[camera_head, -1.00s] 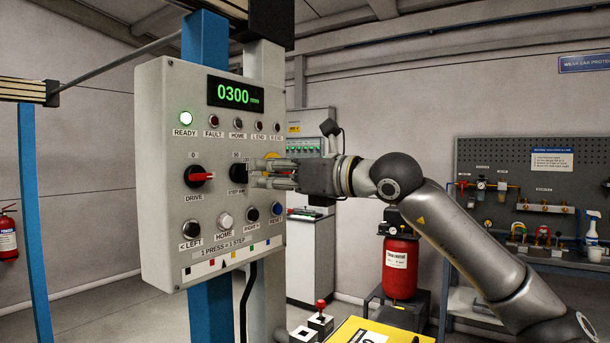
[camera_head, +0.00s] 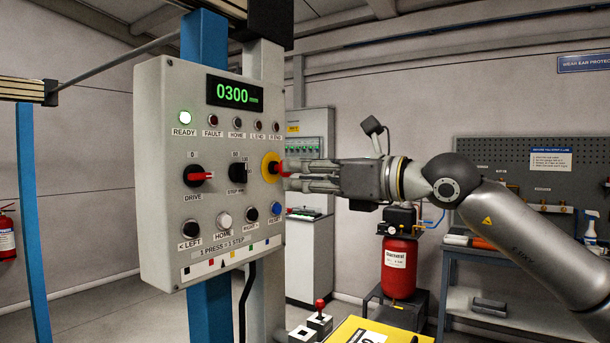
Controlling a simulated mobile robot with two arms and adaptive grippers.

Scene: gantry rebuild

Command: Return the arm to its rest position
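My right gripper (camera_head: 288,176) is in front of the right edge of the grey control panel (camera_head: 158,235), its fingers pointing left. My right arm (camera_head: 500,222) reaches in from the lower right. My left gripper is not in view.
The DRIVE knob (camera_head: 196,176) has a red pointer. A red compressor tank (camera_head: 399,268) and a workbench (camera_head: 447,275) stand behind my arm. A yellow box (camera_head: 345,333) is below.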

